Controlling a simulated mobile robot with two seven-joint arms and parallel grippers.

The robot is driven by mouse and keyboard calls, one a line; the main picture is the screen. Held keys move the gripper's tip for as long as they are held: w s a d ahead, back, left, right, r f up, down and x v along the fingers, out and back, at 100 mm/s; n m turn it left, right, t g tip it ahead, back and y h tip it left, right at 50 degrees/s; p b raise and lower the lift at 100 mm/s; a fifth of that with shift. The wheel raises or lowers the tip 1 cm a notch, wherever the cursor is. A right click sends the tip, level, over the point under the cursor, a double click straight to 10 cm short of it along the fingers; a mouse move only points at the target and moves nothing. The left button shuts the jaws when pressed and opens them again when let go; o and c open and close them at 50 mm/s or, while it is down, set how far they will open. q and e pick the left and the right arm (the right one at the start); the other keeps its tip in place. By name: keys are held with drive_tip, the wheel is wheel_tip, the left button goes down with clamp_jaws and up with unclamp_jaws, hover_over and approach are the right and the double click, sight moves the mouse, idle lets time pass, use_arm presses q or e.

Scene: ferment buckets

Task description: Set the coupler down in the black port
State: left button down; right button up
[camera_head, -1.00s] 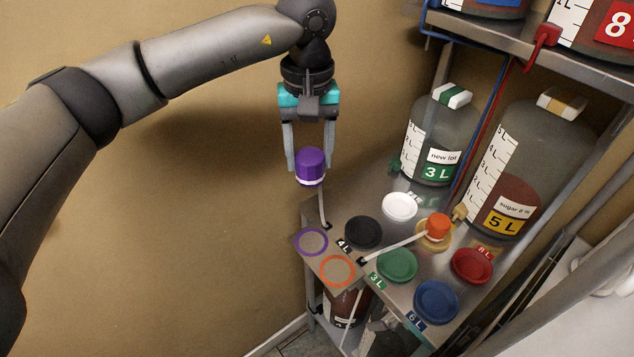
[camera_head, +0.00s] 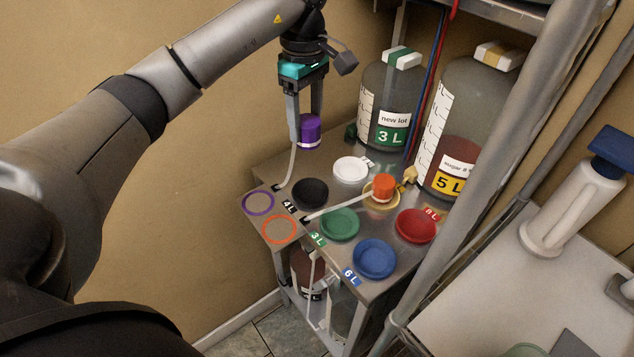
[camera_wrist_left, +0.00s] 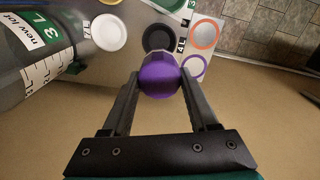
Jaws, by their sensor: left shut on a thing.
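The purple coupler (camera_head: 310,131) is held between the fingers of my left gripper (camera_head: 306,120), which is shut on it. A pale hose runs from it down to the tabletop. The coupler is above and behind the black port (camera_head: 311,193), apart from it in the head view. In the left wrist view the coupler (camera_wrist_left: 158,78) sits between the fingertips (camera_wrist_left: 160,85) and partly overlaps the lower edge of the black port (camera_wrist_left: 158,37). A 4L tag lies next to that port. My right gripper is not in view.
White (camera_head: 350,170), green (camera_head: 339,224), red (camera_head: 416,226) and blue (camera_head: 375,259) ports surround it. An orange coupler (camera_head: 383,187) stands in the yellow port (camera_head: 376,203), its hose crossing the top. Purple (camera_head: 258,203) and orange (camera_head: 280,229) rings mark the left edge. Large jugs (camera_head: 391,105) stand behind.

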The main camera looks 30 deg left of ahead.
use_arm(q)
wheel_tip(320, 180, down, 11)
drive_tip(key=shift+d+r, duration=0.1)
drive_tip(key=shift+r, duration=0.1)
drive_tip(key=shift+f, duration=1.95)
drive_tip(key=shift+f+b, duration=0.2)
drive_tip(key=shift+b, duration=0.2)
drive_tip(key=shift+c, duration=0.8)
unclamp_jaws()
drive_tip(key=shift+r, duration=0.15)
drive_tip(key=shift+r, duration=0.25)
wheel_tip(320, 180, up, 12)
drive_tip(key=shift+f, duration=0.2)
